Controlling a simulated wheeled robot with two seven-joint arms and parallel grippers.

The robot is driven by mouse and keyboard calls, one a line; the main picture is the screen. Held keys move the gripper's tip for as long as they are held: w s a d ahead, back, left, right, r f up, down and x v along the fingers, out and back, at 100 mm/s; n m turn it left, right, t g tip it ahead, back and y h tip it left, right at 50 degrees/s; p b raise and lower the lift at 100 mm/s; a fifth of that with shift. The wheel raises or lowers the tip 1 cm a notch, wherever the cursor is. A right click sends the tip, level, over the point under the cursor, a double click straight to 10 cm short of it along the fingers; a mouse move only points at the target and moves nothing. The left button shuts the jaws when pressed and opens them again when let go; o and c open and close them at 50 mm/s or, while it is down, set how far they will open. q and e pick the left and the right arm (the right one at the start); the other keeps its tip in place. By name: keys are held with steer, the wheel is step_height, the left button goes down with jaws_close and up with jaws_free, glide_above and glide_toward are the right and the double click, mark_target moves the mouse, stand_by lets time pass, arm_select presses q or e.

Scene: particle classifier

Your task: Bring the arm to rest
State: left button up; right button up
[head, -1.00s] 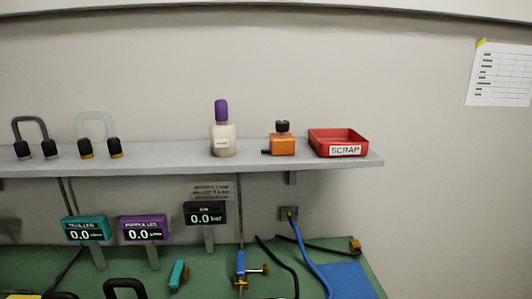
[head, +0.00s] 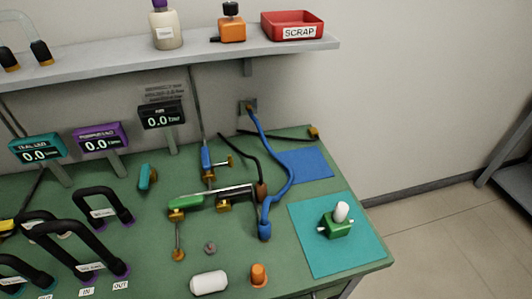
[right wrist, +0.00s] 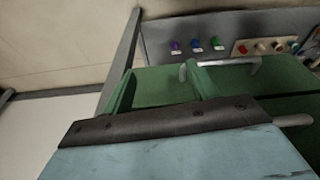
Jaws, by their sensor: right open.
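Neither arm shows in the head view. In the right wrist view, the teal-grey body with a dark bolted strip at the bottom appears to be mine. My left gripper is out of view.
The green bench (head: 130,180) carries black-handled parts, a green valve assembly (head: 195,201), a white cylinder (head: 209,283) and an orange plug (head: 259,275). A green fixture (head: 336,226) stands on a teal mat (head: 305,255). A red scrap tray (head: 293,25) sits on the shelf.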

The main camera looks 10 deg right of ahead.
steer(key=s+d+f+g, duration=0.1)
steer(key=s+d+f, duration=0.2)
steer(key=s+f, duration=1.5)
steer(key=shift+f+g, duration=0.3)
steer(key=shift+f, duration=0.5)
steer(key=shift+s+d, duration=0.1)
steer(key=shift+s, duration=0.1)
